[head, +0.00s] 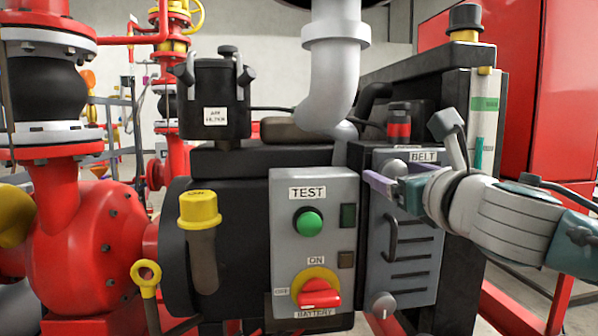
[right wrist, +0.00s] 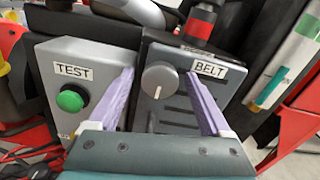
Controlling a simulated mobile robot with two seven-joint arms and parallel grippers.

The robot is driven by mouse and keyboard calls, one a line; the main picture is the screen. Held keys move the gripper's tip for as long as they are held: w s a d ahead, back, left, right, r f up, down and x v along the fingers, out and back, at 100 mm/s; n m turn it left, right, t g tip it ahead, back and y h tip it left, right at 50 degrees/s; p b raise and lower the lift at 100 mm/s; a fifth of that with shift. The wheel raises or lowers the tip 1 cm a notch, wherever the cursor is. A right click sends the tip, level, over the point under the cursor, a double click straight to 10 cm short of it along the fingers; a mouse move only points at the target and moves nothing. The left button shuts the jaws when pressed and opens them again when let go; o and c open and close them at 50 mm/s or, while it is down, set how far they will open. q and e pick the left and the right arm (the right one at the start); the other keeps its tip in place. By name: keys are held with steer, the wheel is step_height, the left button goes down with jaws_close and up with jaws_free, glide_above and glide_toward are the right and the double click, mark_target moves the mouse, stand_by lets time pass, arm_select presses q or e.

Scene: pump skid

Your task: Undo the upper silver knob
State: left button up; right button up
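The upper silver knob (head: 395,167) is on the grey BELT panel (head: 405,262), at its upper left beside the BELT label. In the right wrist view the round knob (right wrist: 160,80) has a pointer line running down its face. My right gripper (head: 380,185) reaches in from the right in front of the panel. Its purple fingers are open, one on each side of the knob in the wrist view, with a gap on both sides. Contact does not show. A lower silver knob (head: 382,305) is at the panel's bottom. My left gripper is not in view.
A black handle (head: 390,238) and slots are on the panel below the upper knob. The TEST box (head: 283,245), with a green button (head: 309,222) and red battery switch (head: 320,293), stands close on the left. A red-and-black cylinder (head: 399,124) is just above the panel.

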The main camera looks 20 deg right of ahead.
jaws_close()
stand_by(0.4)
